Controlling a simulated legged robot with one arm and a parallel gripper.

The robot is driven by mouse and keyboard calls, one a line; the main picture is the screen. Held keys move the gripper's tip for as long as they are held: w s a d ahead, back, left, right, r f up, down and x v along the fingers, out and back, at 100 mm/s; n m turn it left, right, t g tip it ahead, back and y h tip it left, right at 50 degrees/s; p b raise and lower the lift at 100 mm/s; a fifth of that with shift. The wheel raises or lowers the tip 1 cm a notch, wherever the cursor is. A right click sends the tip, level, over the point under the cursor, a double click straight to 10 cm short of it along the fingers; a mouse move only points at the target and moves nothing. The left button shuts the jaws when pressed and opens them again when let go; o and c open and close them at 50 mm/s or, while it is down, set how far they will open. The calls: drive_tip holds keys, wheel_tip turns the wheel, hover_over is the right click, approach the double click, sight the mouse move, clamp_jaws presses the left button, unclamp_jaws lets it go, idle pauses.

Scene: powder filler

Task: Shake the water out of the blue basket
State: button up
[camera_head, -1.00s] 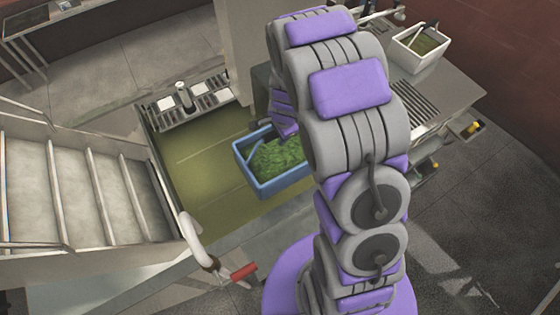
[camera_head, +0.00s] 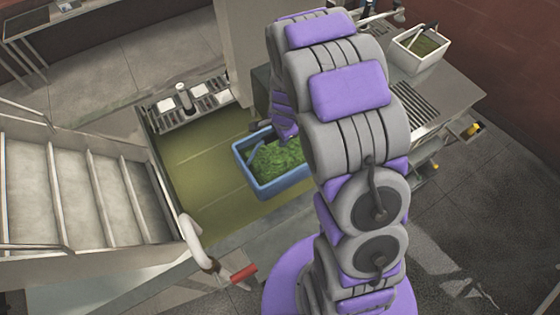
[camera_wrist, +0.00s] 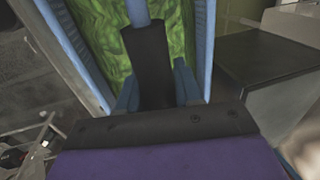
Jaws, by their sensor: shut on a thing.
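The blue basket (camera_head: 281,189) holds a heap of green leafy stuff (camera_head: 275,160) and hangs over or in a basin of greenish water (camera_head: 200,178) in the head view. I cannot tell whether its bottom touches the water. In the wrist view the basket's blue wall (camera_wrist: 207,35) and the leaves (camera_wrist: 185,30) fill the upper part. My gripper (camera_wrist: 147,55) is shut on the blue handle bar of the basket. In the head view my arm hides the basket's right side, and the gripper is mostly hidden.
A metal staircase (camera_head: 65,195) stands left of the basin. A ledge with white pads (camera_head: 188,103) lies at its back. A steel counter (camera_head: 440,85) with a white bin of green stuff (camera_head: 420,48) stands at the right. A red-handled lever (camera_head: 243,273) is at the front.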

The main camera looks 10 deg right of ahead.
wheel_tip(320, 180, down, 4)
drive_tip(key=shift+f+b, duration=0.25)
drive_tip(key=shift+b, duration=0.85)
idle(3.3)
